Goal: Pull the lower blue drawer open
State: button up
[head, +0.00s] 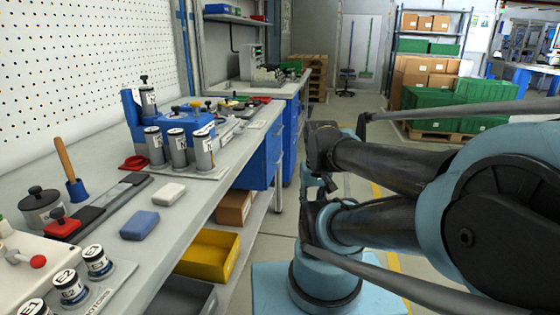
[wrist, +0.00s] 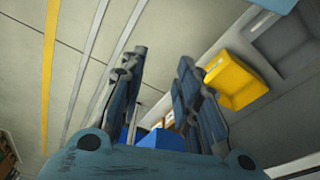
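The blue drawer unit (head: 262,165) hangs under the far part of the long workbench in the head view, its front turned to the aisle. I cannot clearly separate the lower drawer from the upper one at this angle. In the wrist view a blue piece of the unit (wrist: 162,140) shows low between my fingers, partly hidden by them. My gripper (wrist: 162,57) has its two fingers well apart with nothing between the tips. In the head view my arm hides most of the gripper, which is on the aisle side, right of the drawers.
A yellow bin (head: 208,255) stands on the shelf below the bench, also in the wrist view (wrist: 232,80). A cardboard box (head: 234,207) sits behind it. Jars, blocks and tools crowd the bench top (head: 190,200).

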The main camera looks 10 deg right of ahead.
jog(key=w+a+r+m+y, duration=0.15)
jog(key=w+r, duration=0.25)
jog(key=w, duration=0.5)
jog(key=w+a+r+y, duration=0.2)
jog(key=w+r, duration=0.2)
jog(key=w, duration=0.4)
jog(key=w+d+m+t+y, duration=0.15)
jog(key=w+y, duration=0.25)
jog(key=w, duration=1.6)
jog(key=w+d+f+m+t+y, duration=0.1)
jog(key=w+d+f+t, duration=0.15)
jog(key=w+f, duration=0.4)
jog(key=w+d+f+m+t+y, duration=0.1)
jog(key=w+d+f, duration=0.25)
jog(key=w, duration=0.55)
jog(key=w+d+f+m+t+y, duration=0.1)
jog(key=w+d+f+t, duration=0.1)
jog(key=w+d+f, duration=0.4)
jog(key=w+d+f+m+t+y, duration=0.1)
jog(key=d+f+y, duration=0.15)
jog(key=f, duration=0.45)
jog(key=w+a+f+h, duration=0.1)
jog(key=w+a+f, duration=0.2)
jog(key=w+a, duration=0.8)
jog(key=shift+w+a+f, duration=0.2)
jog(key=shift+w+a, duration=0.05)
jog(key=shift+a, duration=0.35)
